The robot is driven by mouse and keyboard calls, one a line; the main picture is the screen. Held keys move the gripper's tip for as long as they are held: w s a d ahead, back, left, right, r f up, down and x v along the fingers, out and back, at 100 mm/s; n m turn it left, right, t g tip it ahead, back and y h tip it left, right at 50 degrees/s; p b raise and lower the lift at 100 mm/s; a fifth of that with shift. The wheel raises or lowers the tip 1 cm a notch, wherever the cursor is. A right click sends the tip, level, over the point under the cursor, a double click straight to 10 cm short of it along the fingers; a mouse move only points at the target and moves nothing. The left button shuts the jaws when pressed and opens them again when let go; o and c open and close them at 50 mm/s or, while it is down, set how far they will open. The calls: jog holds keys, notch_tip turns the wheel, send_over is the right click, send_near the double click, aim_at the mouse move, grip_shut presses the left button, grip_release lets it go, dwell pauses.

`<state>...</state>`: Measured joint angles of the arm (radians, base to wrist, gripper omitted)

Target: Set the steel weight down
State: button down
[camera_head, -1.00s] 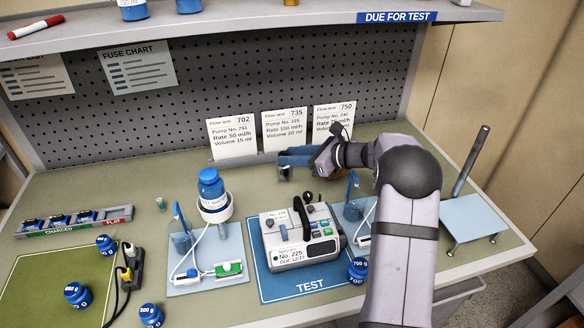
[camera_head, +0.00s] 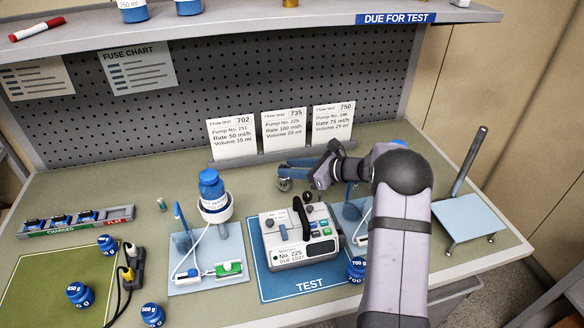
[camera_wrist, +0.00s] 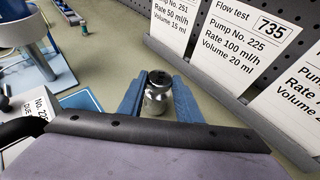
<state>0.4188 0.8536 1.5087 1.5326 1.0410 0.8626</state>
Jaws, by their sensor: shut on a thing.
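The steel weight (camera_wrist: 157,94) is a small silvery cylinder with a knob on top. It stands upright between the two blue fingers of my gripper (camera_wrist: 160,100), which is shut on it. In the head view my gripper (camera_head: 286,174) is low over the bench, behind the pump, with the weight (camera_head: 284,185) at its fingertips. I cannot tell whether the weight's base touches the bench. My arm comes in from the right.
The pump (camera_head: 300,238) sits on the blue TEST mat (camera_head: 310,285) in front of the gripper. Flow test cards (camera_head: 283,131) stand in a rail behind it. A bottle on a stand (camera_head: 212,190) is to the left. Bare bench (camera_head: 160,170) lies at the back left.

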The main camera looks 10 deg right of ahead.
jog(key=shift+f+b, duration=0.4)
jog(key=shift+b, duration=0.15)
jog(key=c, duration=1.3)
grip_release()
jog(key=shift+f, duration=0.15)
jog(key=shift+r+p, duration=0.6)
jog(key=shift+r, duration=0.05)
jog(key=b+v, duration=0.2)
jog(key=v, duration=0.1)
jog(key=shift+s+d, duration=0.15)
notch_tip(320, 180, up, 7)
jog(key=shift+f+b, duration=0.1)
jog(key=shift+b, duration=0.5)
